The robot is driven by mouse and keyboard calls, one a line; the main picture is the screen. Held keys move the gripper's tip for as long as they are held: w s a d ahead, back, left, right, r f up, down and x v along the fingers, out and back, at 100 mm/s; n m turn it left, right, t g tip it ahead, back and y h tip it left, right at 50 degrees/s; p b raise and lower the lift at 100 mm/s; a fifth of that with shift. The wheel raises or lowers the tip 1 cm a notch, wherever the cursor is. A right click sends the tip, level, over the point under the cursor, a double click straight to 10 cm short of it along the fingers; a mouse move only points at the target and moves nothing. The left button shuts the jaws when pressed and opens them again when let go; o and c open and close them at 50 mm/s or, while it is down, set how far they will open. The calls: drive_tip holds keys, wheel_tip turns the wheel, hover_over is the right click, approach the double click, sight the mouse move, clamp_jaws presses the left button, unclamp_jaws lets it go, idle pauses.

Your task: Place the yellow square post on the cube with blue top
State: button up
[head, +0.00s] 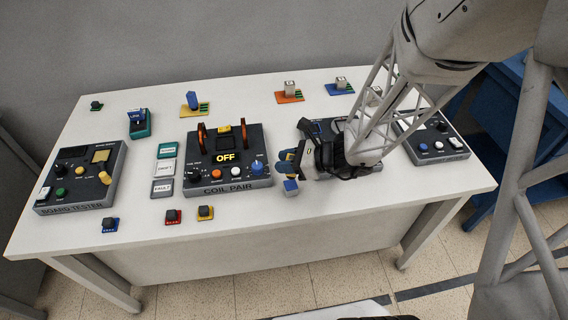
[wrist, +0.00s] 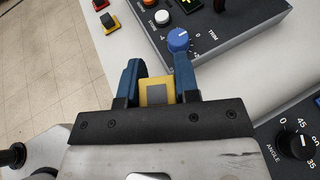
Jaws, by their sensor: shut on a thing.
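My gripper (head: 288,168) is at the front right of the coil pair box, low over the table. In the wrist view, a yellow square post (wrist: 158,92) with a grey centre sits between the two blue fingers (wrist: 159,80). In the head view the post shows only as a yellow patch (head: 284,167) between blue parts. A small blue block shape (head: 291,187) shows just below the gripper, near the table's front. I cannot tell whether it is the cube with blue top or a fingertip. No such cube can be made out in the wrist view.
The coil pair box (head: 228,190), showing OFF, is close left of my gripper, its blue trim knob (wrist: 178,40) nearest. Another dark box (wrist: 296,142) is behind the gripper. A board tester (head: 82,190) stands at far left. The table's front right is clear.

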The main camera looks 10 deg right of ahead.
drive_tip(key=shift+f, duration=0.1)
drive_tip(key=shift+f, duration=1.65)
drive_tip(key=shift+f, duration=0.1)
drive_tip(key=o, duration=1)
drive_tip(key=shift+c, duration=0.2)
drive_tip(key=v, duration=1.2)
drive_tip(key=shift+r, duration=0.2)
